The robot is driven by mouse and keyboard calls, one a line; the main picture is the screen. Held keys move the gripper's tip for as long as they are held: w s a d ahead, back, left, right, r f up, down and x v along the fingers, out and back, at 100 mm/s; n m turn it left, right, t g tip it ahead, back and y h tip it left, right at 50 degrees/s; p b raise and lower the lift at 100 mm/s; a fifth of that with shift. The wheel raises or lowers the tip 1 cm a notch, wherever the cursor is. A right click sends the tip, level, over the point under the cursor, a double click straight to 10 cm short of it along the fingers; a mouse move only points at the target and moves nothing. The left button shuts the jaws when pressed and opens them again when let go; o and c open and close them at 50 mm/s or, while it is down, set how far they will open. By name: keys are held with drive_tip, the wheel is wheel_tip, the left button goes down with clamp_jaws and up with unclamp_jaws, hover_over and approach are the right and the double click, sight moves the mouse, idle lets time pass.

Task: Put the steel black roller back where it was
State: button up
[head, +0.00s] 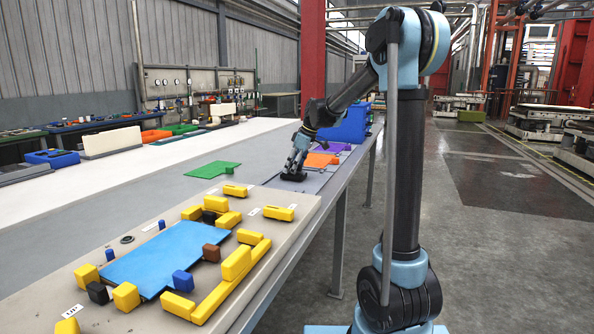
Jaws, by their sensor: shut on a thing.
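My gripper (293,169) is far along the table, pointing down, and is small in the head view. It is shut on a dark, low thing at its tips, which appears to be the steel black roller (292,177). The roller is at or just above the grey table top; I cannot tell if it touches. Its shape is partly hidden by the fingers. It is beside the orange sheet (320,160), to the left and nearer to me.
A beige plate (262,226) in front carries a blue sheet (170,255), several yellow blocks (236,263) and small dark blocks. A green sheet (213,170) lies left of my gripper. A purple sheet (331,148) and blue bin (343,127) are behind. Table's right edge is close.

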drive_tip(key=shift+r, duration=0.5)
drive_tip(key=v, duration=1.2)
drive_tip(key=s+d+f+m+h, duration=0.1)
drive_tip(key=s+d+f+m, duration=0.15)
drive_tip(key=s, duration=0.35)
drive_tip(key=s+d+f+m, duration=0.1)
drive_tip(key=s+d, duration=0.3)
drive_tip(key=s, duration=0.2)
drive_tip(key=s+d+f+m+h, duration=0.1)
drive_tip(key=s+d+f+m, duration=0.4)
drive_tip(key=s+f, duration=0.6)
drive_tip(key=s+d+f+m+h, duration=0.2)
drive_tip(key=s+d+f+m, duration=0.3)
drive_tip(key=s+d+f, duration=0.3)
drive_tip(key=s+f, duration=0.4)
drive_tip(key=s, duration=0.4)
drive_tip(key=shift+d+f+t, duration=0.3)
drive_tip(key=shift+d+t, duration=0.1)
drive_tip(key=shift+w+f, duration=0.2)
drive_tip(key=shift+w, duration=0.25)
